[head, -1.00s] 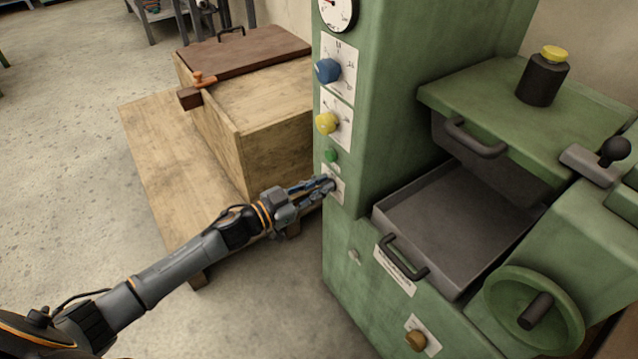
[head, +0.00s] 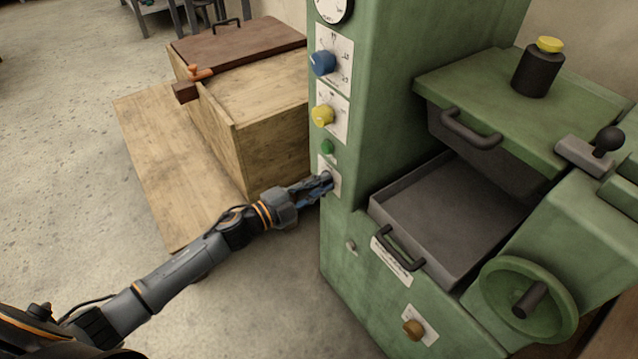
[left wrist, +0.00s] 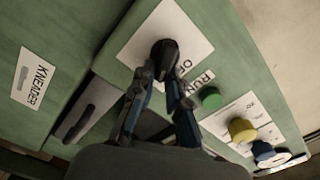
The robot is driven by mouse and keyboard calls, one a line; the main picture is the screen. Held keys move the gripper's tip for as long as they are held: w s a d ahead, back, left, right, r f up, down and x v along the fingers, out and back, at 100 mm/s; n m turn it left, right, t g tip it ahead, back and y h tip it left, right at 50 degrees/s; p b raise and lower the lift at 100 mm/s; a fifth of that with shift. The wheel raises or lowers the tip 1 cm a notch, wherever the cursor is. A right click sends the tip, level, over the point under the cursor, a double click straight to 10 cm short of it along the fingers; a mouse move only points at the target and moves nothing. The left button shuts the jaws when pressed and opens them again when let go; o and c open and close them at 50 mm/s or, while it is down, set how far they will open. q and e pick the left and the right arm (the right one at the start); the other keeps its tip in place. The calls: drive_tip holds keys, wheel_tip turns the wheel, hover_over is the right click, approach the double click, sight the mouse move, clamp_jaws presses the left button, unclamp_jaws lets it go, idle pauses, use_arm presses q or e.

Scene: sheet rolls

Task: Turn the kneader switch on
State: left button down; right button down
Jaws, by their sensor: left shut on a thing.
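The kneader switch is a small black knob on a white plate (left wrist: 188,22) marked RUN and OFF, on the front of the green machine (head: 370,130). In the left wrist view the knob (left wrist: 166,55) stands at the fingertips. My left gripper (head: 325,181) reaches in from the left and is shut on the knob, mostly covering it in the head view. A green lamp (head: 327,147) sits just above the plate. Which mark the knob points at I cannot tell. My right gripper is not in view.
Above are a yellow knob (head: 322,116) and a blue knob (head: 322,63). To the right are a grey tray (head: 440,215) with a handle and a green handwheel (head: 527,305). A wooden chest (head: 260,110) stands behind my arm. Bare floor lies left.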

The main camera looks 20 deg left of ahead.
use_arm(q)
drive_tip(key=shift+s+d+f+m+b, duration=0.15)
drive_tip(key=shift+m+b, duration=0.1)
drive_tip(key=shift+m, duration=0.65)
drive_tip(key=shift+w+a+f+m+b, duration=0.1)
drive_tip(key=shift+f+m+b, duration=0.15)
drive_tip(key=shift+m, duration=0.65)
drive_tip(key=shift+s+d+f+m+b, duration=0.1)
drive_tip(key=shift+m+b, duration=0.15)
drive_tip(key=shift+m, duration=0.65)
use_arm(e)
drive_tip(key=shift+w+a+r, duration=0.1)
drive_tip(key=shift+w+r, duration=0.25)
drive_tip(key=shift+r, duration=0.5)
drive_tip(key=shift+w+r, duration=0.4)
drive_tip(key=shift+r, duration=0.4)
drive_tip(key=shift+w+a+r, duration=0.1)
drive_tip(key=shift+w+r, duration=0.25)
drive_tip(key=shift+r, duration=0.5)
use_arm(q)
drive_tip(key=c, duration=1.3)
unclamp_jaws()
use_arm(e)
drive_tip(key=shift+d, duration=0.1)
use_arm(q)
drive_tip(key=v, duration=1.2)
